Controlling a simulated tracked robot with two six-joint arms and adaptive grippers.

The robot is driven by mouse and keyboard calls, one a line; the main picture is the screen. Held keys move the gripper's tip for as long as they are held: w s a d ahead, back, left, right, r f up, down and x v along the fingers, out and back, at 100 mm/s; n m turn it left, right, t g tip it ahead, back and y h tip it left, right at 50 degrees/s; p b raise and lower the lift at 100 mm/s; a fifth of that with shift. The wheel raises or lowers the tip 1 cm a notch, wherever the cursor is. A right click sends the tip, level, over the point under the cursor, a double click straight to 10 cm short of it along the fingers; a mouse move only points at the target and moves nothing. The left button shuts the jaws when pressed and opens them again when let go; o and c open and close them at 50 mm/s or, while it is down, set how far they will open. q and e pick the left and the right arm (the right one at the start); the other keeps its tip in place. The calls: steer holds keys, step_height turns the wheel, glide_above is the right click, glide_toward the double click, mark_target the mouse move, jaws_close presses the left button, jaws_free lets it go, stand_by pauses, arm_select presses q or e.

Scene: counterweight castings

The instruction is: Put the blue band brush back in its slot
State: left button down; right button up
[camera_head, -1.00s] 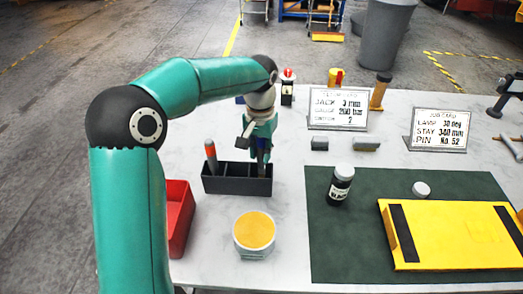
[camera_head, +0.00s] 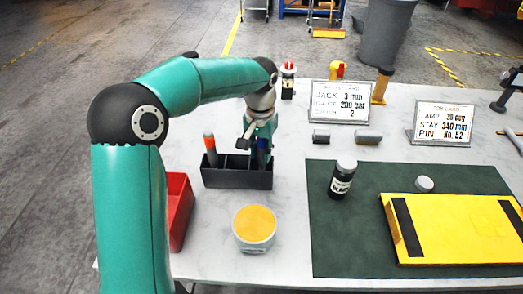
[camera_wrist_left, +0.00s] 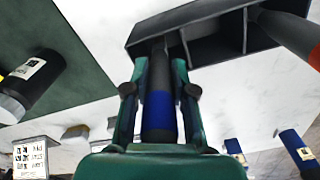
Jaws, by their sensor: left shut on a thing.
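My left gripper (camera_head: 261,145) is shut on the blue band brush, a dark stick with a blue band. The brush (camera_wrist_left: 159,95) shows between the fingers in the left wrist view, and its blue band (camera_head: 263,156) shows in the head view. The brush stands nearly upright at the right end compartment of the dark divided holder (camera_head: 237,178). Its far end overlaps that compartment in the wrist view; how deep it reaches is hidden. An orange-tipped brush (camera_head: 210,148) stands in the holder's left compartment. The holder also shows in the wrist view (camera_wrist_left: 205,22). My right gripper is not in view.
A red bin (camera_head: 180,212) and a yellow-topped tub (camera_head: 254,229) stand in front of the holder. A dark bottle (camera_head: 341,180) and a yellow case (camera_head: 460,230) rest on the green mat (camera_head: 335,250). Two sign cards (camera_head: 340,101) (camera_head: 442,123) stand behind.

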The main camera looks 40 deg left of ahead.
arm_select(q)
steer(key=shift+f, duration=0.2)
steer(key=c, duration=0.9)
jaws_free()
step_height(320, 180, up, 12)
